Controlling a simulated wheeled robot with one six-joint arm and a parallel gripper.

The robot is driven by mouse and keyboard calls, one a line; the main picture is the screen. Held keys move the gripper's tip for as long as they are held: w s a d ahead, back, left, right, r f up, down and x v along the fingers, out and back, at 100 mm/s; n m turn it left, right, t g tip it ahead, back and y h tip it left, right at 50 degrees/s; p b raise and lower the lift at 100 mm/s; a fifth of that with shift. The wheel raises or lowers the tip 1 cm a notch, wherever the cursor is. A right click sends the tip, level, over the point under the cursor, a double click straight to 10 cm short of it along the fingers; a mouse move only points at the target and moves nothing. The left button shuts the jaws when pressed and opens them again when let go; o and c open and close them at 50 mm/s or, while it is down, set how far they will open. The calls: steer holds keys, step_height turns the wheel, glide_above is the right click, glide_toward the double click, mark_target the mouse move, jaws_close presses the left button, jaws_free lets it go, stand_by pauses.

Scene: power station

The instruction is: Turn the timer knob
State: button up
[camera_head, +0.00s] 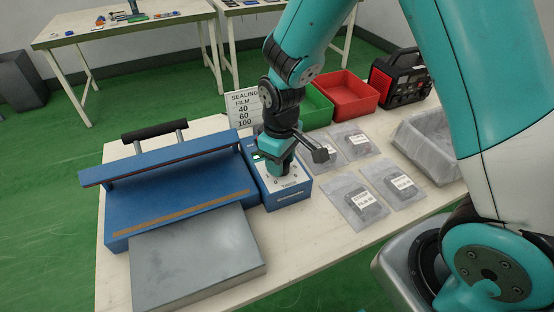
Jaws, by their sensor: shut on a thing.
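The blue timer box (287,194) of the sealing machine stands on the table to the right of the blue sealer body (180,200). Its white dial face with printed numbers shows around the gripper tip. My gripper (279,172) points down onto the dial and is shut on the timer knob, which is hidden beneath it. The knob's pointer and setting cannot be seen. A sign (243,103) behind the box reads "SEALING FILM 40 60 100".
Several labelled clear bags (359,202) lie right of the box. A green bin (317,108), a red bin (347,96), a black-and-red device (399,77) and a grey tray (428,147) stand beyond. A grey metal plate (195,259) lies in front of the sealer.

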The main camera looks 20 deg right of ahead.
steer(key=shift+s+d, duration=0.15)
steer(key=shift+s, duration=0.05)
steer(key=o, duration=0.8)
steer(key=shift+o, duration=0.6)
step_height(320, 180, up, 17)
steer(key=shift+r, duration=0.2)
steer(key=shift+w, duration=0.1)
